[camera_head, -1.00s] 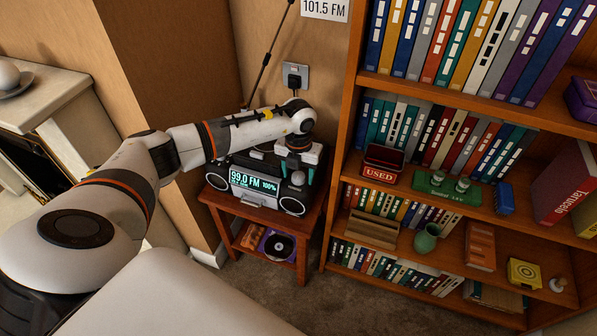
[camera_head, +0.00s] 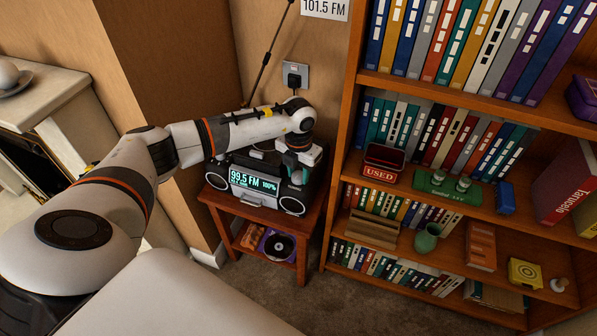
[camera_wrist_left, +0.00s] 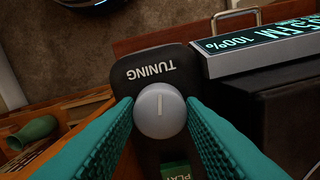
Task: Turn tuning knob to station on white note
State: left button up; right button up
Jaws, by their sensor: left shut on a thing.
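The white note (camera_head: 325,7) on the wall reads 101.5 FM. The black radio (camera_head: 282,200) stands on a small wooden table, and its lit display (camera_head: 252,182) reads 99.5 FM and 100%. In the left wrist view the round grey tuning knob (camera_wrist_left: 160,110) sits below the word TUNING, with its white mark nearly upright in the picture. My left gripper (camera_wrist_left: 160,115) is shut on the knob, one teal finger on each side. In the head view my left gripper (camera_head: 299,170) reaches down onto the radio's right end, and the knob is hidden there. My right gripper is not in view.
A tall bookshelf (camera_head: 341,130) with books and small objects stands close to the right of the radio. The radio's antenna (camera_head: 268,55) leans up along the wall behind. A wall socket (camera_head: 295,75) is above the radio. Carpeted floor lies in front.

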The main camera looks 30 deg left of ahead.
pick_arm(q)
jog(key=m, duration=0.2)
jog(key=shift+m, duration=0.4)
jog(key=shift+m+b, duration=0.45)
jog(key=shift+m, duration=1.65)
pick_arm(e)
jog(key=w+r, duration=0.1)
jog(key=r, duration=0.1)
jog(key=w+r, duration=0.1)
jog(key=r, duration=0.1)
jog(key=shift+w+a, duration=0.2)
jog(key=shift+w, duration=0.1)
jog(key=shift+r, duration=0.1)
pick_arm(q)
jog(key=shift+w, duration=0.1)
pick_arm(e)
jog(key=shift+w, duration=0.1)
pick_arm(q)
jog(key=o, duration=1)
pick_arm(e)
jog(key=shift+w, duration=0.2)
